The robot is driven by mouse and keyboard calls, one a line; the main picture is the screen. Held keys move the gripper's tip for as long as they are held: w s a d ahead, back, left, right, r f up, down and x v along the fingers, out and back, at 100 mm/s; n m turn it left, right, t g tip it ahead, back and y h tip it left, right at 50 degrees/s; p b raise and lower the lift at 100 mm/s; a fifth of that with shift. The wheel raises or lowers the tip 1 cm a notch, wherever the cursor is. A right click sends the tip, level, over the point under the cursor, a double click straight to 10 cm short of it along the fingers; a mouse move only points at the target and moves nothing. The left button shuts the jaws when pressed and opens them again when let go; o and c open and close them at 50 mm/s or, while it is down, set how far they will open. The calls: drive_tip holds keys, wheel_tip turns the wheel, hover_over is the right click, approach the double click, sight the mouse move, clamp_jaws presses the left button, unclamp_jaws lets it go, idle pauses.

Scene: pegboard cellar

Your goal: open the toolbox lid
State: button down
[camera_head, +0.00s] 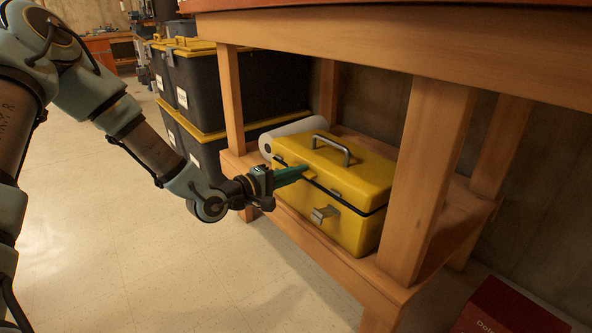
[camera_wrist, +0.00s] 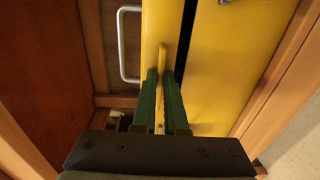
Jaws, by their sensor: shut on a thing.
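The yellow toolbox (camera_head: 295,198) sits on the wooden lower shelf under a workbench. Its lid (camera_head: 368,182) lies over the body, with a dark seam along the front. A grey handle (camera_head: 331,149) is on top, and a metal latch (camera_head: 325,213) is on the front. My gripper (camera_head: 309,171) is at the lid's front edge. In the wrist view its green fingers (camera_wrist: 160,74) are closed on both sides of a yellow tab (camera_wrist: 162,55) standing out from the lid beside the dark seam. The inside of the toolbox is hidden.
A white roll (camera_head: 292,132) lies behind the toolbox. A bench leg (camera_head: 428,180) stands just right of it, and the bench top (camera_head: 420,45) overhangs above. Black bins with yellow lids (camera_head: 215,90) are stacked at the left. The floor (camera_head: 150,265) in front is clear.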

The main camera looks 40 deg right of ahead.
drive_tip(key=r+y+p, duration=0.1)
drive_tip(key=r+p, duration=0.1)
drive_tip(key=p, duration=0.1)
drive_tip(key=d+r+y+p, duration=0.1)
drive_tip(key=r+p, duration=0.1)
drive_tip(key=p, duration=0.2)
drive_tip(key=r+y+p, duration=0.1)
drive_tip(key=r+p, duration=0.2)
drive_tip(key=shift+d+p, duration=0.35)
drive_tip(key=d+r+y+p, duration=0.1)
drive_tip(key=p, duration=0.1)
drive_tip(key=d+r+y+p, duration=0.1)
drive_tip(key=r+p, duration=0.1)
drive_tip(key=p, duration=0.1)
drive_tip(key=d+r+y+p, duration=0.1)
drive_tip(key=p, duration=0.2)
drive_tip(key=shift+s+d+r, duration=0.15)
drive_tip(key=shift+r, duration=0.25)
drive_tip(key=shift+d+r+y+p, duration=0.2)
drive_tip(key=shift+d+r+p, duration=0.4)
drive_tip(key=shift+d+p, duration=0.15)
drive_tip(key=shift+d+r+y+p, duration=0.2)
drive_tip(key=shift+d+r+p, duration=0.35)
drive_tip(key=shift+d+p, duration=0.2)
drive_tip(key=c, duration=1)
unclamp_jaws()
drive_tip(key=shift+o, duration=0.2)
